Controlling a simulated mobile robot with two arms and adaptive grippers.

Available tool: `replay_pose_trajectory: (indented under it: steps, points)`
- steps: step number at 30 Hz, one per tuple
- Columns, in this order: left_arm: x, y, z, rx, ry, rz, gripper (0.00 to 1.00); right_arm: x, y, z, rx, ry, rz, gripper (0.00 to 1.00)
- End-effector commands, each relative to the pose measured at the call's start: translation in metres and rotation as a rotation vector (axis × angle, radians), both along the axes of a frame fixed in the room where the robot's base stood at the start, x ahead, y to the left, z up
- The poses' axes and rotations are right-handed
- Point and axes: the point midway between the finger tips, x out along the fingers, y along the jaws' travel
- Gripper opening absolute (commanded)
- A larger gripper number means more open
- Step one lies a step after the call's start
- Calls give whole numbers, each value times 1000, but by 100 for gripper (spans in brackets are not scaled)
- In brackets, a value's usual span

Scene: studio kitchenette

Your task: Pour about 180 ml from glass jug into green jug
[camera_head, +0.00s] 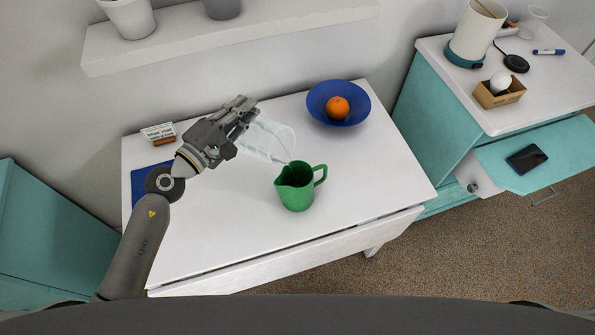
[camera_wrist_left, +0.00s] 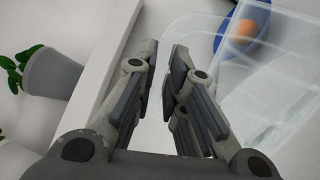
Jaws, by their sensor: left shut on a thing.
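The green jug (camera_head: 297,190) stands upright on the white table, its handle to the right. My left gripper (camera_head: 240,116) is shut on the clear glass jug (camera_head: 268,139) and holds it above the table, up and to the left of the green jug. The glass jug is tilted, its mouth end pointing down to the right, close to the green jug's opening. The glass jug also shows at the right of the left wrist view (camera_wrist_left: 275,95), beyond the fingers (camera_wrist_left: 160,90). I cannot make out how much liquid is in either jug. My right gripper is not in view.
On the table (camera_head: 377,175) a blue bowl (camera_head: 317,100) with an orange (camera_head: 337,107) stands behind the green jug. A small sign (camera_head: 158,132) and a blue flat item (camera_head: 140,185) lie at the left. A shelf (camera_head: 230,35) with pots hangs above. The table front is clear.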

Motion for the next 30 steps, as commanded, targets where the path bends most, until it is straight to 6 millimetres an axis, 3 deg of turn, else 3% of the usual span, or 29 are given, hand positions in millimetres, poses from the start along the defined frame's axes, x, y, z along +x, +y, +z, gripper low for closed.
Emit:
replay_pose_trajectory:
  steps: [7, 16, 23, 30]
  points:
    - [0, -1, 4, 2, -10, 2, 0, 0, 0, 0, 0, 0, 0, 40]
    - [18, 24, -28, -173, 115, 1, 0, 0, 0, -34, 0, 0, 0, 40]
    - [21, 28, -32, -229, 154, 0, 0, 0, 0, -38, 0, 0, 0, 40]
    - [26, 36, -50, -313, 215, -1, 0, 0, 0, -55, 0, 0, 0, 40]
